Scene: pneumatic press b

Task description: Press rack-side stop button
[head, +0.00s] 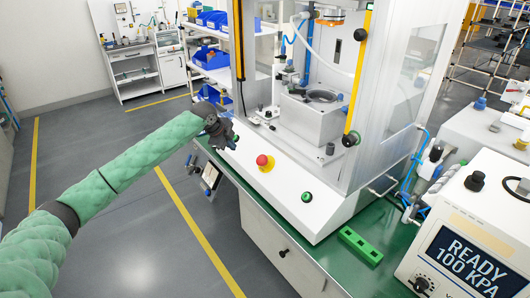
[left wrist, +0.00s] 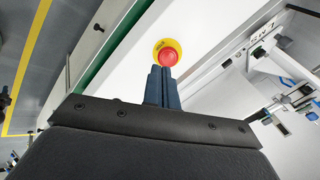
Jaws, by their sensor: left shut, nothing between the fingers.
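The red mushroom stop button (head: 264,161) sits on a yellow round base on the sloped white front panel of the press, on the side toward the blue-bin rack. It also shows in the left wrist view (left wrist: 168,57), just beyond the fingertips. My left gripper (head: 230,142) is at the upper left of the button in the head view, apart from it. Its dark fingers are shut together and empty (left wrist: 161,72), and in the left wrist view they point at the button and overlap the lower part of its yellow base. My right gripper is out of view.
A green button (head: 306,197) sits on the same panel, right of the red one. The press's green table (head: 300,250) holds a green block (head: 360,246) and a gauge box (head: 470,235) reading READY 100 KPA. A rack with blue bins (head: 209,60) stands behind.

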